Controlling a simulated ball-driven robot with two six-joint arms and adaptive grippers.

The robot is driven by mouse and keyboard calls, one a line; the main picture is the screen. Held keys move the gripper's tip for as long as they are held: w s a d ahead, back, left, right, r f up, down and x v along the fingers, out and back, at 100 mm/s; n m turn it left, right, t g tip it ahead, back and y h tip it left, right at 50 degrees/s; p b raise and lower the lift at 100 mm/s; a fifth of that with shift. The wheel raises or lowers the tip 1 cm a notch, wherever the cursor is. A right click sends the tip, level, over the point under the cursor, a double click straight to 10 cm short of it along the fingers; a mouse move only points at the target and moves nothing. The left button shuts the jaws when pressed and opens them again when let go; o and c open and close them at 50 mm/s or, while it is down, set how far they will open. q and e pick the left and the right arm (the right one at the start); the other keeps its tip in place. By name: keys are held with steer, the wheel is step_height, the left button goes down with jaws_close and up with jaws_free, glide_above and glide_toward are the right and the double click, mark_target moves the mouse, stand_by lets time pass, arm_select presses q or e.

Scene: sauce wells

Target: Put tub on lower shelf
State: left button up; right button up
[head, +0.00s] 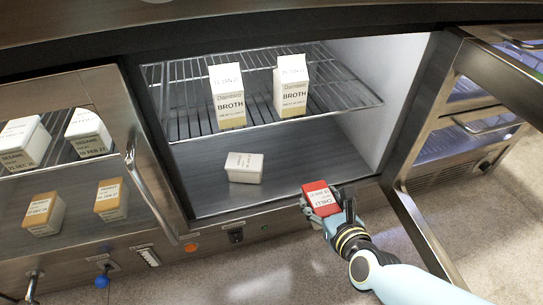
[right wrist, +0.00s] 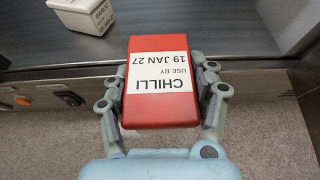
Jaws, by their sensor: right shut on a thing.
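My right gripper (head: 325,205) is shut on a red tub (head: 321,196) with a white label reading CHILLI, 19 JAN 27. It holds the tub at the front edge of the open cabinet, near the right side of the opening. In the right wrist view the red tub (right wrist: 161,85) sits between the two fingers of the gripper (right wrist: 160,95). The lower shelf (head: 285,175) is the flat cabinet floor. A white tub (head: 244,167) lies on it, left of the red tub; this white tub also shows in the right wrist view (right wrist: 82,12). My left gripper is not in view.
Two broth cartons (head: 227,97) (head: 292,88) stand on the wire upper shelf (head: 185,119). The open door (head: 420,225) stands at the right. Glazed compartments at the left hold several tubs. The lower shelf is clear between the white tub and the right wall (head: 385,105).

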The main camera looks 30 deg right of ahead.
steer(key=w, duration=0.3)
steer(key=w+d, duration=0.1)
steer(key=w, duration=0.2)
steer(key=w+d, duration=0.1)
steer(key=w, duration=0.1)
steer(key=shift+w+d+r, duration=0.15)
steer(key=shift+w+r, duration=0.05)
steer(key=shift+w, duration=0.2)
steer(key=w, duration=0.2)
steer(key=w+d, duration=0.1)
steer(key=w, duration=0.1)
steer(key=shift+w+d+f, duration=0.15)
steer(key=shift+w, duration=0.2)
steer(key=w, duration=0.2)
steer(key=w+d, duration=0.1)
steer(key=w, duration=0.1)
steer(key=shift+s+f+b, duration=0.1)
steer(key=shift+f+b, duration=0.6)
steer(key=shift+f, duration=0.05)
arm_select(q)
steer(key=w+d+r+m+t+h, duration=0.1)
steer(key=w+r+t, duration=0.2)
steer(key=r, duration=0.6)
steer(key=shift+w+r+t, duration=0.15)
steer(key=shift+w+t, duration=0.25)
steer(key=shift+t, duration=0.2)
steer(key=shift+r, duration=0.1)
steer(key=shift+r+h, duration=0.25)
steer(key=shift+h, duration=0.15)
